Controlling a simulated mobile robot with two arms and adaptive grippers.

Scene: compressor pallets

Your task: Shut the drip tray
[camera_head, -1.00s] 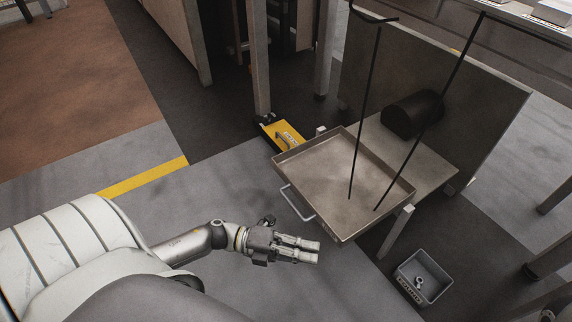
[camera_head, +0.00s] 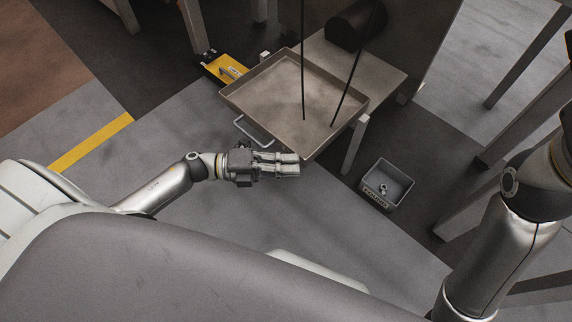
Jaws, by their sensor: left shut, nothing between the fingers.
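The drip tray (camera_head: 262,88) is a shallow grey-brown metal tray, pulled out from under the stand toward me. Its bar handle (camera_head: 254,134) sticks out from its near left edge. My left gripper (camera_head: 298,164) is shut and empty, just in front of the tray's near corner in the picture, below and right of the handle. I cannot tell whether it touches the tray. Of my right arm only links (camera_head: 505,235) show at the right edge; its gripper is out of the picture.
Two thin dark rods or hoses (camera_head: 303,75) hang down over the tray. A grey bin (camera_head: 388,184) with small parts stands on the floor to the right. A yellow piece of equipment (camera_head: 225,68) lies behind the tray at left. Floor at front left is clear.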

